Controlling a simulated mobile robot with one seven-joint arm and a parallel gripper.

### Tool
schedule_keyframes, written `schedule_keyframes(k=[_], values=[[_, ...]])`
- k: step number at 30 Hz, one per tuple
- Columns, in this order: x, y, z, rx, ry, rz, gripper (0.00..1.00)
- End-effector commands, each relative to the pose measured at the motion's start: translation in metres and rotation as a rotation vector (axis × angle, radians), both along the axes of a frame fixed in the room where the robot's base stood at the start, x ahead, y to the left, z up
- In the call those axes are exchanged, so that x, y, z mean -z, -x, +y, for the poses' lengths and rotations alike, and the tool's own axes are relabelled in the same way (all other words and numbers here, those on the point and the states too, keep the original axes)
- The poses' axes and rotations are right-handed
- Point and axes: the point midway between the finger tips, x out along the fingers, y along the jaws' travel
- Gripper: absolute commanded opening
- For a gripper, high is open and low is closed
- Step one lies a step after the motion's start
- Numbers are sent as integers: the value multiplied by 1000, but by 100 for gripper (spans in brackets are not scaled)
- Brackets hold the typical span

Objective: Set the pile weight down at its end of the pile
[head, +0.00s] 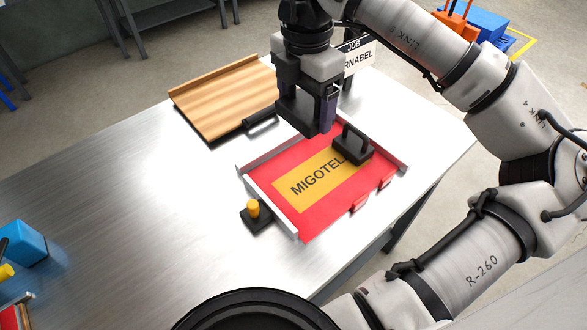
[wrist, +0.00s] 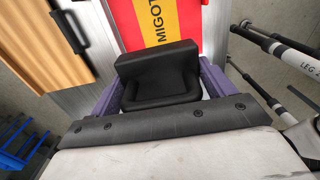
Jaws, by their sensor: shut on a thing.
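The pile is red sheets (head: 276,187) with a yellow "MIGOTEL…" label, lying in a low pale-edged frame on the table. Its label also shows in the wrist view (wrist: 166,22). A black pile weight with a handle (wrist: 155,62) sits between my purple fingers in the wrist view; my gripper (head: 312,118) is shut on it, raised above the pile. In the head view the held weight is hard to tell from the dark fingers. A second black weight with a handle (head: 356,152) rests on the pile's right end. The pile's left end is bare.
A yellow knob on a black base (head: 253,210) stands left of the frame. A job sign (head: 359,56) stands behind.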

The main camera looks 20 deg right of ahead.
Motion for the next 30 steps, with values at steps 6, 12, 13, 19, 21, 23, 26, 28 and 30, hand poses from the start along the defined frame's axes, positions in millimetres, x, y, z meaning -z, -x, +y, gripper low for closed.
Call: schedule_keyframes(k=[6,12,13,19,21,23,26,28,30], values=[[23,1,0,9,-1,0,16],[67,1,0,9,-3,1,16],[74,1,0,9,-3,0,16],[118,1,0,8,-3,0,16],[131,1,0,9,-2,0,16],[141,1,0,8,-1,-1,16],[152,1,0,9,-1,-2,16],[157,1,-1,9,1,-4,16],[160,1,-1,8,1,-3,16]])
